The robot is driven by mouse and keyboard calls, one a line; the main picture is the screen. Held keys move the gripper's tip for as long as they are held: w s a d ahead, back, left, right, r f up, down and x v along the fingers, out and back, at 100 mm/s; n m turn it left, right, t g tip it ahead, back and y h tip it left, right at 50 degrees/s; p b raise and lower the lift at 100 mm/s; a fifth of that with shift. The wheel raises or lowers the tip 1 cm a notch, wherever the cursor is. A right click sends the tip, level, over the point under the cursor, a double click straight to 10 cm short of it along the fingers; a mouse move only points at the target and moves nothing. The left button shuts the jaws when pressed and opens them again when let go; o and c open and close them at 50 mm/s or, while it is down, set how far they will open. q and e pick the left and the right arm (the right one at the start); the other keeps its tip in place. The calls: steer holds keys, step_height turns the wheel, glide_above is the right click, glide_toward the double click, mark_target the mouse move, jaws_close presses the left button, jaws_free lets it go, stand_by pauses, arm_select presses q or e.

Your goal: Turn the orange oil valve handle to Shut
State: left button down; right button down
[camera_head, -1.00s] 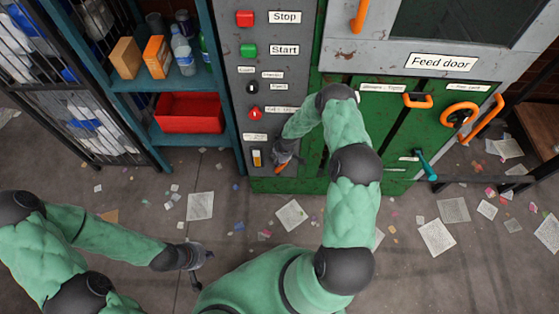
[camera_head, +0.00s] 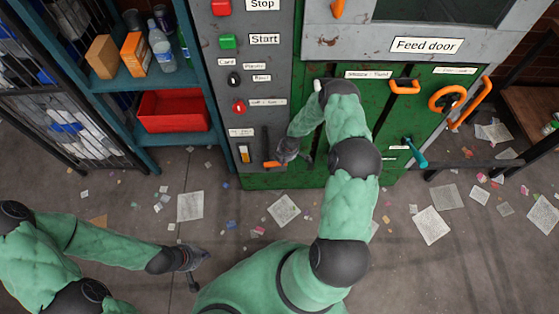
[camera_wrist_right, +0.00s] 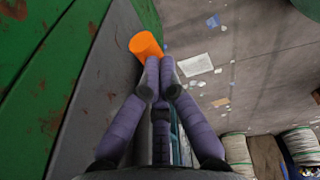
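An orange handle (camera_head: 273,164) lies nearly level low on the grey control panel (camera_head: 262,110), its right end at my right gripper. In the right wrist view the orange handle (camera_wrist_right: 146,45) shows as a short round bar just beyond my fingertips. My right gripper (camera_head: 284,156) is at the panel's lower right; in its wrist view its purple fingers (camera_wrist_right: 160,80) are close together at the tips, right at the handle. The tips overlap the handle's edge, and contact is unclear. My left gripper (camera_head: 195,268) hangs over the floor, away from the panel; its finger opening is unclear.
Other orange handles sit on the green machine, including a ring (camera_head: 447,99) and a bar (camera_head: 405,87). A teal lever (camera_head: 414,152) is below them. Shelves with a red bin (camera_head: 173,111) stand left of the panel. Scattered papers (camera_head: 190,206) lie on open floor.

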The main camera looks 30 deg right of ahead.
steer(key=shift+s+d+f+b, duration=0.1)
steer(key=shift+d+f+b, duration=0.15)
steer(key=shift+f, duration=0.15)
steer(key=shift+s+d+f+b, duration=0.1)
steer(key=shift+f+b, duration=0.1)
steer(key=shift+f, duration=0.15)
arm_select(q)
steer(key=shift+f, duration=0.6)
steer(key=shift+a, duration=0.1)
arm_select(e)
steer(key=shift+s+f, duration=0.2)
